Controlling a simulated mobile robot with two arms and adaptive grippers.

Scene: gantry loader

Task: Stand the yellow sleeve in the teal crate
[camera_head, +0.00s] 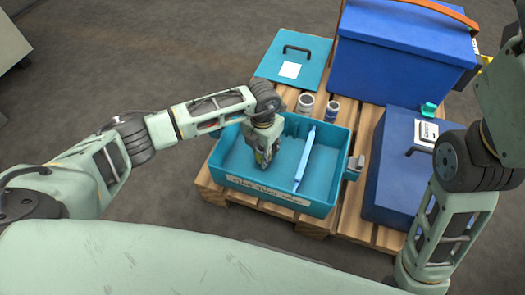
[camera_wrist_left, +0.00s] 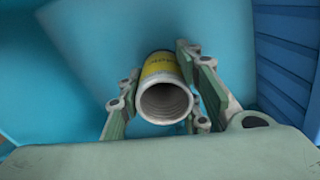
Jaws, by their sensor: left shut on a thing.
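The teal crate (camera_head: 335,192) stands open on a wooden pallet, with a thin light-blue divider (camera_head: 306,157) across its inside. My left gripper (camera_head: 263,160) reaches down into the crate's left part, left of the divider. In the left wrist view its two fingers are shut on the yellow sleeve (camera_wrist_left: 160,67), a tube with a pale rim and an open, hollow end facing the camera. The head view mostly hides the sleeve behind the fingers. I cannot tell whether its lower end touches the crate floor.
A teal lid (camera_head: 268,62) with a black handle lies behind the crate. Two small cylinders (camera_head: 306,102) (camera_head: 332,110) stand just behind its rear wall. A large blue box (camera_head: 400,55) is at the back right, and a dark-blue case (camera_head: 395,160) is to the right.

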